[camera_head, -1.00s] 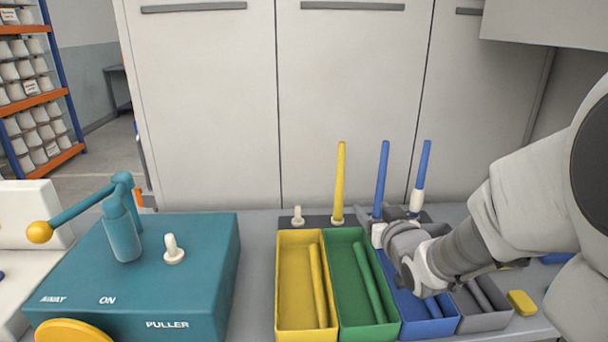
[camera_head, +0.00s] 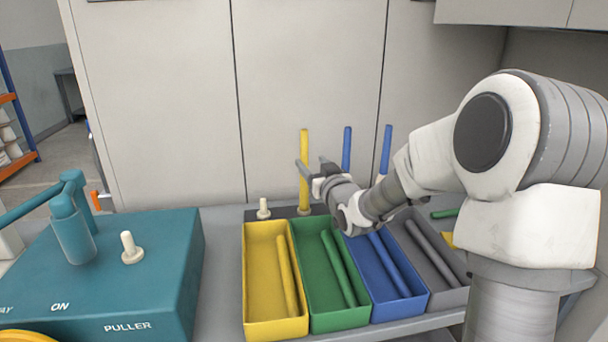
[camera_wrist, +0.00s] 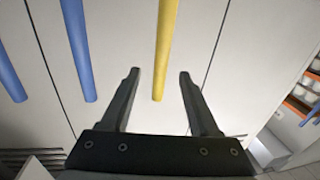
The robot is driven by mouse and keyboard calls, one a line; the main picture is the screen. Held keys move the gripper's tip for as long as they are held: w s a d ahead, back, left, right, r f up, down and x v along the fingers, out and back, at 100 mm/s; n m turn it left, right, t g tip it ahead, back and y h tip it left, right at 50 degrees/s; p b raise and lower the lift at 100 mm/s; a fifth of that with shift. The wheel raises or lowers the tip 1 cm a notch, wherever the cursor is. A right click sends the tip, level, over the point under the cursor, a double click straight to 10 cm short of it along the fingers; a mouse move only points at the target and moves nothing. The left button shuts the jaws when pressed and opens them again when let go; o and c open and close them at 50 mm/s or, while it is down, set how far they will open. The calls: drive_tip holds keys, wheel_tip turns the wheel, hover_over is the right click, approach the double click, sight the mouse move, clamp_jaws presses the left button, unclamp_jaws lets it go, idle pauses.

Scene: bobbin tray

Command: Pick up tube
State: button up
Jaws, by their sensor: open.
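A yellow tube (camera_head: 304,145) stands upright on a holder at the back of the table. It also shows in the wrist view (camera_wrist: 166,45), lying between the two fingers. My gripper (camera_head: 314,166) is open at the upper part of this tube, and one finger overlaps it. In the wrist view my gripper (camera_wrist: 160,74) has a gap on both sides of the tube; I cannot tell how deep the tube sits between the fingers. Two upright blue tubes, one nearer (camera_head: 347,148) and one farther right (camera_head: 386,148), stand to the right, their lower parts hidden by my arm.
Yellow (camera_head: 275,331), green (camera_head: 340,322), blue (camera_head: 402,312) and grey (camera_head: 455,298) bins stand in front, each with a tube in it. A short white peg (camera_head: 263,208) stands left of the yellow tube. A teal puller machine (camera_head: 150,285) stands at left.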

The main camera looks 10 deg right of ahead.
sight(305, 156)
drive_tip(key=shift+w+a+b, duration=0.2)
drive_tip(key=shift+w+b, duration=0.05)
drive_tip(key=shift+w, duration=0.75)
drive_tip(key=shift+w+a+b, duration=0.15)
drive_tip(key=shift+w+b, duration=0.05)
drive_tip(key=shift+w, duration=0.85)
drive_tip(key=shift+w+a+b, duration=0.2)
drive_tip(key=shift+w+b, duration=0.05)
drive_tip(key=shift+w, duration=0.75)
clamp_jaws()
